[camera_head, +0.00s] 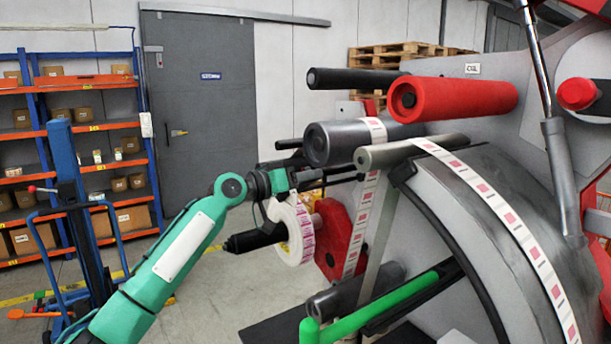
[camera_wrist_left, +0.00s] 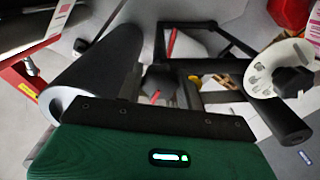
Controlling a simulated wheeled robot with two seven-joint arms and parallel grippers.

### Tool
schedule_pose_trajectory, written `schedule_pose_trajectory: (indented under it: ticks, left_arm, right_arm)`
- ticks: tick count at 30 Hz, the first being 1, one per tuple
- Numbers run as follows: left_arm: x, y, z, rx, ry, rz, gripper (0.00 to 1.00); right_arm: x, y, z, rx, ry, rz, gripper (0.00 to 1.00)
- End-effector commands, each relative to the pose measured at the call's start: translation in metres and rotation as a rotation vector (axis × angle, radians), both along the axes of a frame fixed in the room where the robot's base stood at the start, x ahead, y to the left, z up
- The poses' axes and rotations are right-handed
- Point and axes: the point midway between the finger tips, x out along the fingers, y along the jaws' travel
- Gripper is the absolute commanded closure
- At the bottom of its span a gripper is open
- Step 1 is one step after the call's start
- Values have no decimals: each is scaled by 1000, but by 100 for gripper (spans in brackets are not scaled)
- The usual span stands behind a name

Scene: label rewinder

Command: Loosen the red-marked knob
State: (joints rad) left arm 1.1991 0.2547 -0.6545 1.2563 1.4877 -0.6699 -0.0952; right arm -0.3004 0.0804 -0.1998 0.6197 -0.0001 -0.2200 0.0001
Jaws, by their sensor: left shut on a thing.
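The dark knob (camera_wrist_left: 160,84) with a small red mark shows in the middle of the left wrist view, at the end of my left gripper (camera_wrist_left: 170,90). The gripper is shut on it. In the head view my left gripper (camera_head: 312,176) reaches in below the dark grey roller (camera_head: 332,143) and above the label roll (camera_head: 293,230). The knob itself cannot be made out in the head view; the gripper and rollers cover that spot. My right gripper is in neither view.
The rewinder has a red roller (camera_head: 455,98), a black bar (camera_head: 352,79), a red hub (camera_head: 337,238) and a green handle (camera_head: 377,306) close around the arm. Blue shelving (camera_head: 85,128) and a grey door (camera_head: 203,110) stand behind. Open floor lies left of the machine.

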Motion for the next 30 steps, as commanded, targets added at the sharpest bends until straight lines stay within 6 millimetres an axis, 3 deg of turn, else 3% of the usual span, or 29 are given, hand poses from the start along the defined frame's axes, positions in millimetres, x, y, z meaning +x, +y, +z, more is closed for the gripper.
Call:
schedule_pose_trajectory:
  ticks: [30]
  left_arm:
    - [0,-1,4,-523,784,-1,86]
  right_arm:
    - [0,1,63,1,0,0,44]
